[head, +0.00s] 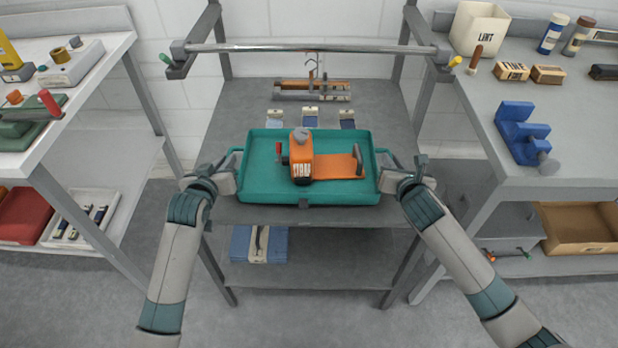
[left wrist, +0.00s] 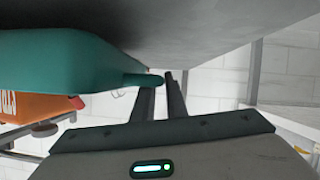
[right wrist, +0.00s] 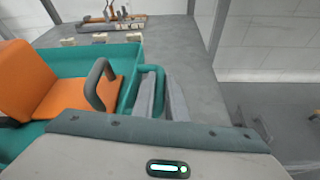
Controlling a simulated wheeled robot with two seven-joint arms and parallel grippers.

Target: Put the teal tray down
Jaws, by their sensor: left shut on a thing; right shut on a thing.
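The teal tray (head: 258,165) is level over the front of the grey middle table, between my two arms. It carries an orange device (head: 302,158) with a grey knob, a red grip and a flat orange part with a dark handle. My left gripper (head: 232,168) is shut on the tray's left handle, also seen in the left wrist view (left wrist: 146,80). My right gripper (head: 390,168) is shut on the right handle, which shows in the right wrist view (right wrist: 152,72). I cannot tell whether the tray's underside touches the table.
The grey table (head: 235,105) has small blue-and-white items (head: 311,118) behind the tray and a wooden rack piece (head: 312,87) further back. A metal rail (head: 310,48) spans above. Side benches stand left (head: 108,50) and right (head: 560,110). A blue case (head: 258,243) lies on the lower shelf.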

